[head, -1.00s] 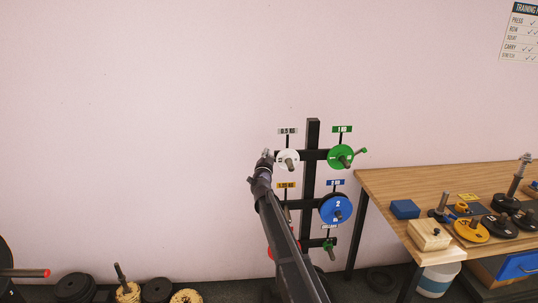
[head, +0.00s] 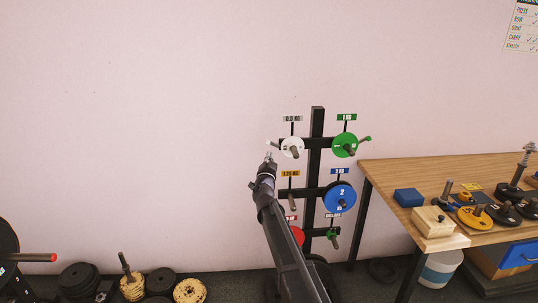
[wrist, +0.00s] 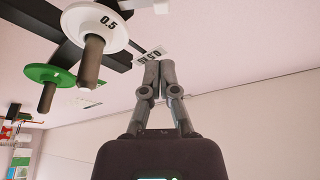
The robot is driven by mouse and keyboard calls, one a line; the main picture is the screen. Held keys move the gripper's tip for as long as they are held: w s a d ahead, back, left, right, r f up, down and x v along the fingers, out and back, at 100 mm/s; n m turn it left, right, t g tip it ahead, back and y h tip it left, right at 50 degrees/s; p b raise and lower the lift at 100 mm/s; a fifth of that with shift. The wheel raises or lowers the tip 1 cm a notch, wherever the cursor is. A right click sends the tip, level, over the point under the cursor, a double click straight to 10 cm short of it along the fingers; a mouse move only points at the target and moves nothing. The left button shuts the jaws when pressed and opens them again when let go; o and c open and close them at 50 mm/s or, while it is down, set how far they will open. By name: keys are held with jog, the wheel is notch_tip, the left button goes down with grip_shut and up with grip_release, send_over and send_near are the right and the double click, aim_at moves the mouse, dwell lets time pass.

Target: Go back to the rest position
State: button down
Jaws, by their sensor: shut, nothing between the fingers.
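My gripper (head: 268,158) is at the end of my raised arm, in front of the left side of the plate rack (head: 317,175). In the wrist view my gripper (wrist: 160,58) has its fingertips together with nothing between them. In the head view it is just below and left of the white 0.5 plate (head: 292,153) on its peg. In the wrist view the white plate (wrist: 85,22) and the green plate (wrist: 40,87) are left of the fingers, apart from them. A label (wrist: 150,57) lies behind the fingertips.
A blue plate (head: 340,198) and a green plate (head: 340,139) hang on the rack's right. A red plate (head: 297,236) is partly behind my arm. A wooden table (head: 450,165) with plates and blocks stands right. Several plates (head: 78,280) stand low at left.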

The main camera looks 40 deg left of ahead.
jog(key=shift+s+d+f, duration=0.1)
jog(key=shift+s+d, duration=0.05)
jog(key=shift+d, duration=0.05)
dwell(0.6)
